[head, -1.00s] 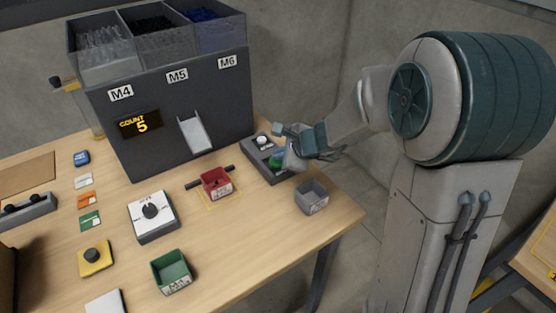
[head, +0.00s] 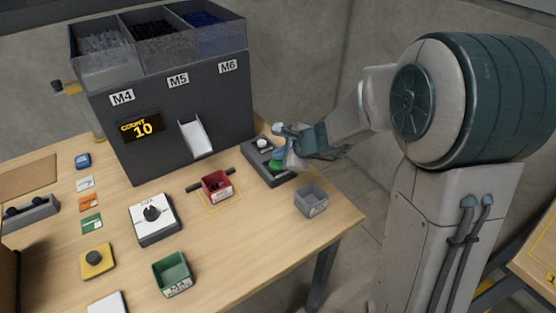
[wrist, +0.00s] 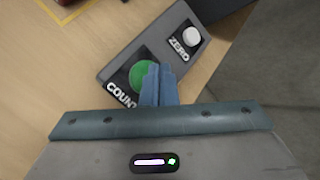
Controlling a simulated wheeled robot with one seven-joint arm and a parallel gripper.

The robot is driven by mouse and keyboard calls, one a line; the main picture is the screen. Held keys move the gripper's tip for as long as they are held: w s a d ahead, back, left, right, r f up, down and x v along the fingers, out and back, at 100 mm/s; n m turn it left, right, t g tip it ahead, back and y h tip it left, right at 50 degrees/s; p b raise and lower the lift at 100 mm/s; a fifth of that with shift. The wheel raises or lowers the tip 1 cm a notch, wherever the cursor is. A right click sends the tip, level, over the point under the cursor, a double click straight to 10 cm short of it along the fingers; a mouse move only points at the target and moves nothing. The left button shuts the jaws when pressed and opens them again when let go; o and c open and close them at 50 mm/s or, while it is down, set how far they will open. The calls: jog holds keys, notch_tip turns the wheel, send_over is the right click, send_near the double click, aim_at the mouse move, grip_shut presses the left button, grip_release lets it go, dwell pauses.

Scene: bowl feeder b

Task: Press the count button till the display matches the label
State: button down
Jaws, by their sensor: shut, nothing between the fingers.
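The display (head: 142,127) on the dark feeder reads COUNT 10. The button box (wrist: 150,45) carries a green button (wrist: 143,77) marked COUNT and a white button (wrist: 191,37) marked ZERO. My gripper (wrist: 158,72) is shut and empty, its fingertips over the green button's right part in the wrist view. I cannot tell whether they touch it. In the head view, my gripper partly hides the green button (head: 277,163). A red bin (head: 217,186) stands below the feeder's chute with a small label on its front, too small to read. Dark bits lie inside it.
The feeder (head: 180,95) has three top hoppers, marked M4, M5 and M6. A grey bin (head: 311,201) stands near the button box.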

jog(key=shift+r, duration=0.1)
jog(key=shift+r+p, duration=2.05)
jog(key=shift+r, duration=0.35)
dwell(0.9)
jog(key=shift+s+r, duration=0.2)
jog(key=s+d+r+n+g+h, duration=0.1)
jog(key=s+d+n+h, duration=0.1)
jog(key=s+d+n, duration=0.3)
jog(key=s+d+r+n+g+h, duration=0.1)
jog(key=s+d+n, duration=0.4)
jog(key=s, duration=0.6)
jog(key=s+d+r+n+g+h, duration=0.1)
jog(key=s+d+r+n+h, duration=0.1)
jog(key=s+d+n, duration=0.3)
jog(key=s+n+h, duration=0.1)
jog(key=s+n, duration=0.1)
jog(key=s, duration=0.1)
jog(key=shift+r+n+g+h, duration=0.3)
jog(key=shift+r, duration=0.1)
